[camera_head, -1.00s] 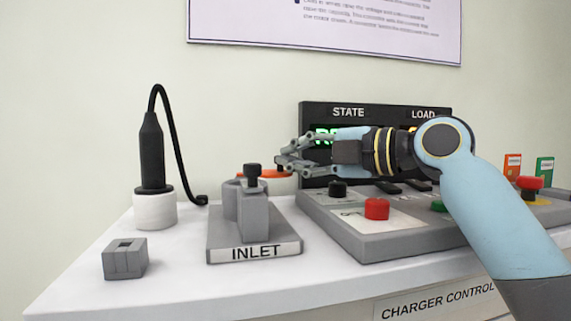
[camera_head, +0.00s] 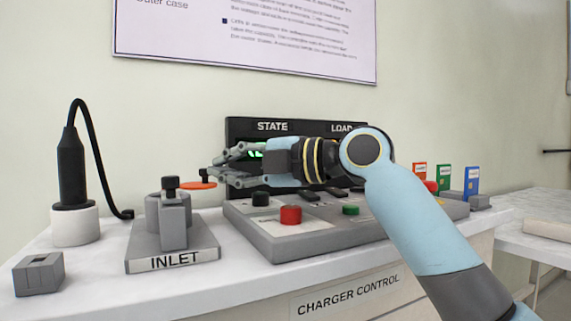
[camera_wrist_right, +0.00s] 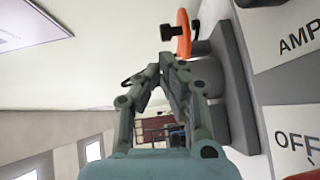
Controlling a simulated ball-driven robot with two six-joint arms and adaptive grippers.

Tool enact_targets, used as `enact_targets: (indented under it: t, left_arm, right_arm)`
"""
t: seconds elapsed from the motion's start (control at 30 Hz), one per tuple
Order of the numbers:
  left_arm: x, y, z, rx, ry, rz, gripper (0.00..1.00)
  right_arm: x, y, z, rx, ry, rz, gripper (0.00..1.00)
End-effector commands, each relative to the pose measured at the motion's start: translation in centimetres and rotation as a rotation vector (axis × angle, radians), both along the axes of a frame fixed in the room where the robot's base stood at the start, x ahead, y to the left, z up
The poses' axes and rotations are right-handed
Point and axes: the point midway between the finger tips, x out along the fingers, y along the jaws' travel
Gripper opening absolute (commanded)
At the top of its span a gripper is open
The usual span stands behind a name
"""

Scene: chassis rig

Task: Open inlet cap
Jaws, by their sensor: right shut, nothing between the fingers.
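The grey inlet (camera_head: 168,252) stands on the table at the left, with a round socket body (camera_head: 152,207) and an upright post topped by a black knob (camera_head: 170,183). An orange disc-shaped cap (camera_head: 198,186) with a small black knob shows just right of the post. In the right wrist view the cap (camera_wrist_right: 183,32) is seen nearly edge-on, beyond the fingertips. My right gripper (camera_head: 214,170) is shut and empty, with its fingertips close to the cap's right side; contact cannot be told. My left gripper is not in view.
A black charging plug (camera_head: 71,165) with a cable stands in a white holder (camera_head: 74,225) at the left. A small grey block (camera_head: 38,274) lies at the front left. The control panel (camera_head: 273,246) with red, green and black buttons lies below my right arm.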

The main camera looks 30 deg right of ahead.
Motion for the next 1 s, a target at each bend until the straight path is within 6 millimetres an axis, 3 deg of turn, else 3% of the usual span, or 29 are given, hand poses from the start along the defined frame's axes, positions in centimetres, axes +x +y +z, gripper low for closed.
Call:
enact_targets:
  t: [0.2,0.57,0.8,1.0]
  left_arm:
    - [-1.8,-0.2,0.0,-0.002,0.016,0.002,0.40]
    - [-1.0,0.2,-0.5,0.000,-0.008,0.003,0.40]
    - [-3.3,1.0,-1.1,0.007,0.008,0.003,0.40]
    - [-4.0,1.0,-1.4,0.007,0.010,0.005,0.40]
  right_arm:
    - [-1.2,-1.6,0.1,-0.006,0.001,-0.004,0.00]
    - [-3.9,-5.1,0.4,-0.011,0.002,-0.004,0.00]
    - [-5.5,-7.0,0.7,-0.007,0.004,-0.003,0.00]
    - [-6.1,-7.7,0.8,-0.003,0.003,-0.002,0.00]
